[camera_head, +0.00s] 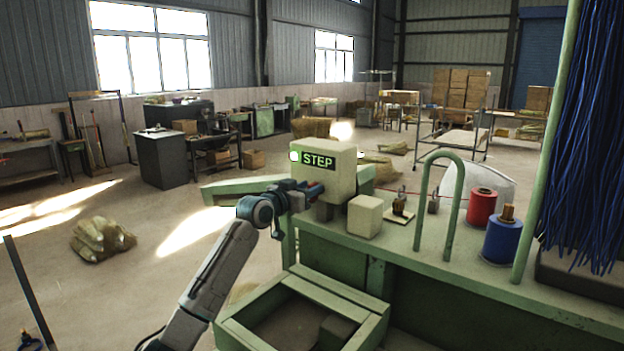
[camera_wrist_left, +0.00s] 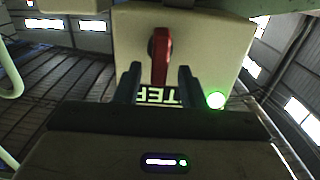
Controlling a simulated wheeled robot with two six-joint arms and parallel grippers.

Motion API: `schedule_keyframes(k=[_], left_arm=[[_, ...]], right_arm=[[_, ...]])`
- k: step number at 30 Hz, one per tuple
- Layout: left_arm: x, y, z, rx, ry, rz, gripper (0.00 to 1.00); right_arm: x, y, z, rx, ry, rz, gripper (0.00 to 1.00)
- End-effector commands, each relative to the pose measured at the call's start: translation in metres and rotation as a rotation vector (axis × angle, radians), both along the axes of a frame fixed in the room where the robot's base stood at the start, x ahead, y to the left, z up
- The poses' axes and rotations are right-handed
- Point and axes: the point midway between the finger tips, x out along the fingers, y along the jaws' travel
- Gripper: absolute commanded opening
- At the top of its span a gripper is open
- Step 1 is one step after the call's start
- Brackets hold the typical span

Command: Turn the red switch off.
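In the left wrist view the lever stands along the picture's vertical. My left gripper (camera_head: 312,190) is in front of the box, just below the sign. In the wrist view its two dark fingertips (camera_wrist_left: 158,82) are apart, one on each side of the lever's lower end, with visible gaps. In the head view the gripper mostly hides the switch. My right gripper is out of view.
The box stands on a green machine bench (camera_head: 400,240). A small cream block (camera_head: 365,215), a green hoop (camera_head: 418,215), a red spool (camera_head: 481,207) and a blue spool (camera_head: 502,240) are to the right. An open green tray (camera_head: 350,300) lies below the arm.

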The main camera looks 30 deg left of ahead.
Motion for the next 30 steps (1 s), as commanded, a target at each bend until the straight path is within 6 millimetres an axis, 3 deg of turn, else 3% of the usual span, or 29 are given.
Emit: schedule_keyframes(k=[6,16,21,22,30], left_arm=[[0.019,-0.001,0.002,-0.001,0.000,0.000,0.36],[0.022,-0.001,-0.001,0.001,0.000,0.001,0.36],[0.022,-0.001,-0.001,0.001,0.000,0.001,0.03],[0.022,-0.001,-0.001,0.001,0.000,0.001,0.00],[0.022,-0.002,-0.003,0.005,0.004,0.000,0.00]], right_arm=[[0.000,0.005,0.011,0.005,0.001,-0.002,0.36],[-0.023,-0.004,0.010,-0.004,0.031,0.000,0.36],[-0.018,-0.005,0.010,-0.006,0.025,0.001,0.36],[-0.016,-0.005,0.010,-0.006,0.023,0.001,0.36],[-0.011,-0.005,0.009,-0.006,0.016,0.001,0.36]])
